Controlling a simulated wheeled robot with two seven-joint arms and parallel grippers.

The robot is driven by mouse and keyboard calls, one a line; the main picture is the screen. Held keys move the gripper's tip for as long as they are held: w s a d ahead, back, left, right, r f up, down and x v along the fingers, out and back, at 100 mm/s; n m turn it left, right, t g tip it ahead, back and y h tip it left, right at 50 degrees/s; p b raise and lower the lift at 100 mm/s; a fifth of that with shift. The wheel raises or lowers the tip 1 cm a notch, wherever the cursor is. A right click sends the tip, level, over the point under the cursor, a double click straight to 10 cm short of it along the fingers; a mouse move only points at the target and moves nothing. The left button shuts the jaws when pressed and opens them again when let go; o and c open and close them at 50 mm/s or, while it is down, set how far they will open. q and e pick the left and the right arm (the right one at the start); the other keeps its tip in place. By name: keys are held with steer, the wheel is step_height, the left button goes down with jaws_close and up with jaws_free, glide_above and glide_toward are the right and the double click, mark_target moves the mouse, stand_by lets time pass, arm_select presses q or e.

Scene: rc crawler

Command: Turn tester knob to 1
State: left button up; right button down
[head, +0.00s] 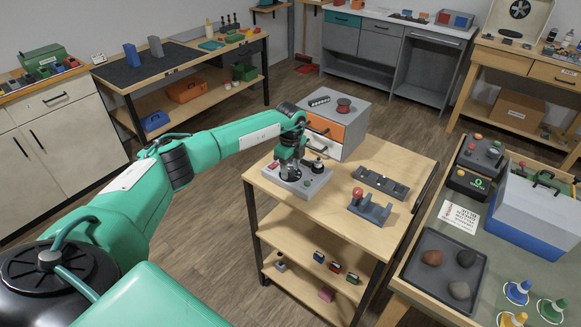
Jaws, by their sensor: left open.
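A grey tester box (316,188) sits on the near left part of the wooden cart top. A red button (274,165) shows on its left side and a dark round knob-like part (318,167) on its right side. My left gripper (290,168) reaches in from the left and points down over the middle of the tester. It is open. The gripper covers part of the tester's top face, so I cannot tell whether its fingers touch a knob. Markings such as the 1 are too small to read. My right gripper is not in view.
A grey drawer box (356,100) with an orange front stands behind the tester. A dark grey bar-shaped holder (381,184) and a stand with a red ball (358,193) are to its right. A stone tray (416,285) lies on the right table.

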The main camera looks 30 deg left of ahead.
mark_target(291, 170)
arm_select(q)
step_height(291, 170, up, 14)
steer(key=b, duration=0.3)
steer(key=shift+f, duration=0.1)
stand_by(0.3)
